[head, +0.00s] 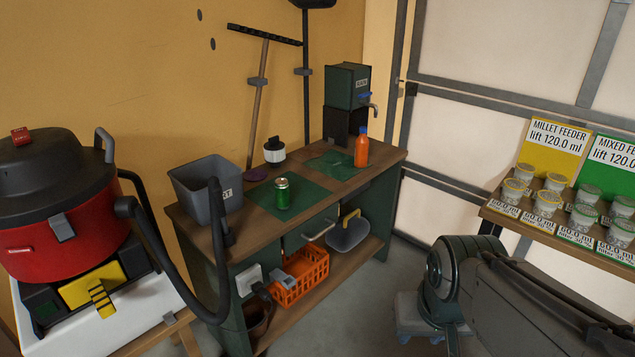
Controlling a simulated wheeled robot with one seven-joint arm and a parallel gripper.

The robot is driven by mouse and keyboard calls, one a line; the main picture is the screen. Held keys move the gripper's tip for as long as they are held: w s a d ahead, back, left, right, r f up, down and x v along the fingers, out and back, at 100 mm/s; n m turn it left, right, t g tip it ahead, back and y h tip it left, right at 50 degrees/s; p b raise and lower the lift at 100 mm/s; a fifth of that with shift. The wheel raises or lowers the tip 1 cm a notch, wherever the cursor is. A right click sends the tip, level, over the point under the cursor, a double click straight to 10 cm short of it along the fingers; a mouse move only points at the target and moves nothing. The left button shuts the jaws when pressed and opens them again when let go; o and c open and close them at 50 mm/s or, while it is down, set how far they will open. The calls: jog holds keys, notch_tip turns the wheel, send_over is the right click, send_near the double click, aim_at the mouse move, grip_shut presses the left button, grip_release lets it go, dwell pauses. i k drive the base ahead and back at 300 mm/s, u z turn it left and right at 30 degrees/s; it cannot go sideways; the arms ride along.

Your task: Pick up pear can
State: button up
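A small green can (282,194) with a pale lid stands upright on a dark green mat (309,200) on the workbench (234,241). It is the only can I see on the bench; its label is too small to read, so I cannot confirm that it is the pear can. Nothing touches the can and its front is unobstructed. Part of my arm shows at the lower right, well apart from the bench top. My gripper is out of view.
A grey bin (194,190) stands left of the can, with a black hose (219,262) arching in front. An orange bottle (361,149) and a green dispenser (346,90) stand behind right. A red vacuum (50,225) is far left; a shelf of tubs (545,204) is right.

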aim_at(282, 192)
jog(key=z, duration=0.05)
jog(key=i, duration=2.2)
jog(key=u, duration=2.2)
